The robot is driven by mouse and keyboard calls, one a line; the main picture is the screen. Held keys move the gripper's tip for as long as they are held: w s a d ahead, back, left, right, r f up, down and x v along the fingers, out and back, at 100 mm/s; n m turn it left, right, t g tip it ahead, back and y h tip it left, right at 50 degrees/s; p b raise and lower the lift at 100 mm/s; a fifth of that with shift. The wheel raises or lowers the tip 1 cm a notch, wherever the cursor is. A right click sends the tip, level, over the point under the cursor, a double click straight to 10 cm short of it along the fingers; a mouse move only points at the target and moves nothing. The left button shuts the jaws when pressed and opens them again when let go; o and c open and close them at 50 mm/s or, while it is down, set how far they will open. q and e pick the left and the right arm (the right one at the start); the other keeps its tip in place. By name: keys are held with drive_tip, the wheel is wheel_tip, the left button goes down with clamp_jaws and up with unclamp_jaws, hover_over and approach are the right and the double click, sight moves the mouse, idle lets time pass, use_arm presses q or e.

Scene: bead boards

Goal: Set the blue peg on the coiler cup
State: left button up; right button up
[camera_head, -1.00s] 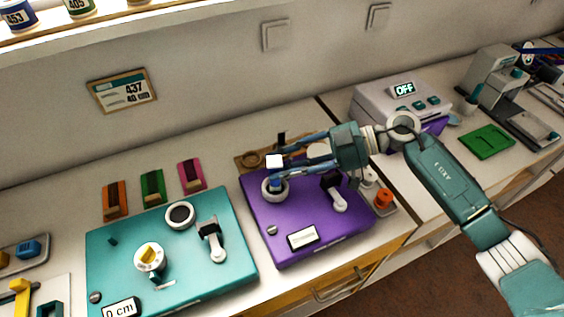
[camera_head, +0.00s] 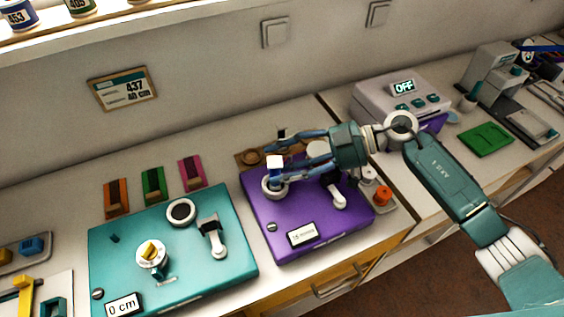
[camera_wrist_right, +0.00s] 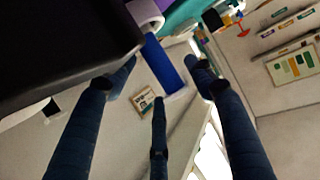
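The blue peg (camera_head: 275,173) has a white square top and stands upright in the white ring-shaped cup (camera_head: 265,189) on the purple board (camera_head: 270,215). In the right wrist view the blue peg (camera_wrist_right: 163,62) runs from the white cup (camera_wrist_right: 146,13) and lies between my fingers, with a gap on both sides. My right gripper (camera_head: 271,163) is open around the peg, reaching in from the right above the board. Its fingers also show in the right wrist view (camera_wrist_right: 162,75). My left gripper is not in view.
A white crank (camera_head: 337,197) with a black knob stands on the purple board, under my right gripper. A teal board (camera_head: 130,222) with a yellow-topped dial lies to the left. An orange knob (camera_head: 383,195) is at right. A large dark shape fills the right wrist view's upper left.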

drive_tip(key=shift+d, duration=0.2)
drive_tip(key=v, duration=1.1)
drive_tip(key=shift+d+r, duration=0.2)
drive_tip(key=shift+d, duration=0.1)
drive_tip(key=shift+w, duration=0.1)
drive_tip(key=shift+f, duration=0.1)
